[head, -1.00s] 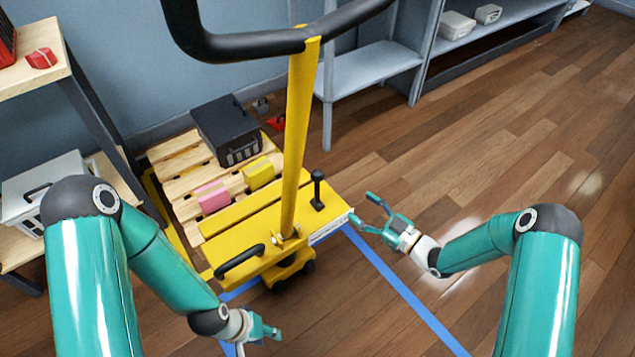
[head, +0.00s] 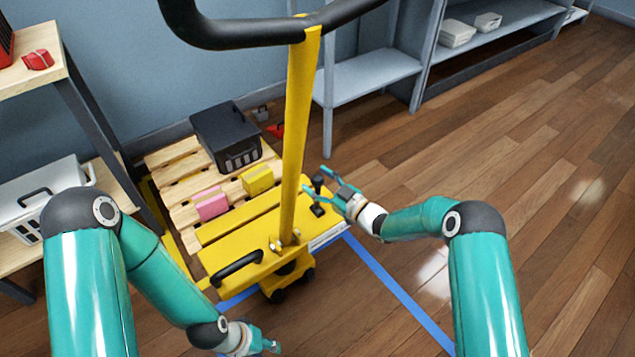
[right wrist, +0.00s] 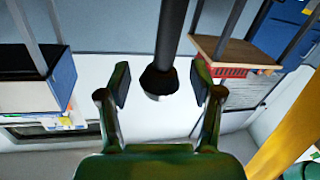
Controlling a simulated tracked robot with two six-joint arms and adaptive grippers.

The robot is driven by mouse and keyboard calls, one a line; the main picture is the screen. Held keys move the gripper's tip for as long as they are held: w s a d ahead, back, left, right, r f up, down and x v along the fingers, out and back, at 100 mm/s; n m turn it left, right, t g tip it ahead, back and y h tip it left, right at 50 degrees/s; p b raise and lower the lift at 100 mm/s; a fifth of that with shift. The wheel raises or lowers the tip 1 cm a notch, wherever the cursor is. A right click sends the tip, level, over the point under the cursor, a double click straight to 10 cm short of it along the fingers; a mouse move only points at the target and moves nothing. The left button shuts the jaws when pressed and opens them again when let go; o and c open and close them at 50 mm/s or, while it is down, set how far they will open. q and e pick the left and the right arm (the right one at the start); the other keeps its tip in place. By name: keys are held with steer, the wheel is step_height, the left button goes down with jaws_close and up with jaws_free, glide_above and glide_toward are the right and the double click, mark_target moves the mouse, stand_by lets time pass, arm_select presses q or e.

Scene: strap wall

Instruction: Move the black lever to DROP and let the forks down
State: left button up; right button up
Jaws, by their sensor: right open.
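The black lever (head: 318,184) stands on the right end of the yellow pallet truck deck (head: 255,250). My right gripper (head: 316,179) is open at the lever, its fingers reaching to either side of the knob. In the right wrist view, a dark rod, which looks like the lever (right wrist: 171,35), comes down between the two open fingers (right wrist: 164,85); I see no clear contact. A white label strip (head: 329,236) on the deck's edge is too small to read. The forks are hidden under the wooden pallet (head: 170,155). My left gripper (head: 268,345) is low at the front, away from the truck; its jaws are unclear.
The truck's yellow pole (head: 298,130) and black handlebar (head: 240,30) rise between my arms. A black box (head: 225,135), a pink block (head: 211,204) and a yellow block (head: 257,179) sit on the pallet. Shelves stand left and behind. The floor at right is clear.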

steer(key=shift+w+a, duration=0.1)
jaws_close()
stand_by(0.3)
